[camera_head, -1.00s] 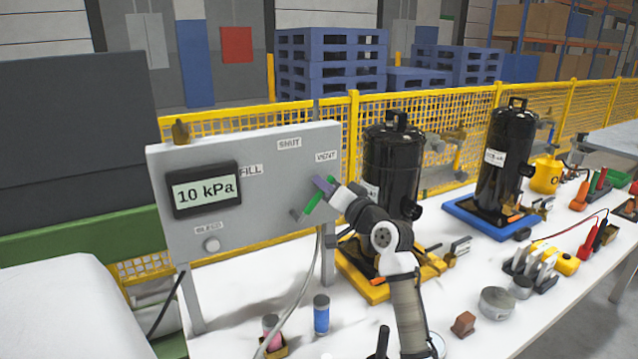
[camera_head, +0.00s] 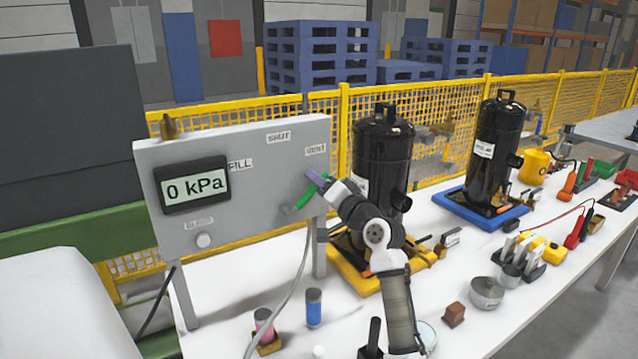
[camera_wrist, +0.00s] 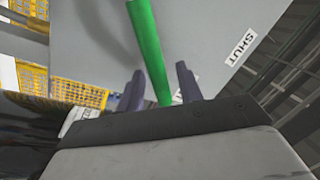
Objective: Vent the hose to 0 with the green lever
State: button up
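The grey panel (camera_head: 250,195) carries a display (camera_head: 192,185) that reads 0 kPa. The green lever (camera_head: 303,198) slants from lower left to upper right, its upper end below the VENT label (camera_head: 315,149). A grey hose (camera_head: 289,285) hangs from the panel down to the bench. My gripper (camera_head: 316,180) is at the lever's upper end. In the wrist view, the green lever (camera_wrist: 149,50) runs between the two purple fingers of my gripper (camera_wrist: 158,88). Gaps show on both sides of the lever, so the fingers are open around it.
A black compressor (camera_head: 381,155) on a yellow tray stands just right of the panel, close behind my arm. Another compressor (camera_head: 492,155) stands on a blue tray (camera_head: 452,205). A blue can (camera_head: 314,308) and a brown block (camera_head: 453,314) are on the white bench.

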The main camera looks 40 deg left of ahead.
jog(key=b+v, duration=0.4)
jog(key=v, duration=0.9)
jog(key=shift+d, duration=0.4)
jog(key=shift+s, duration=0.1)
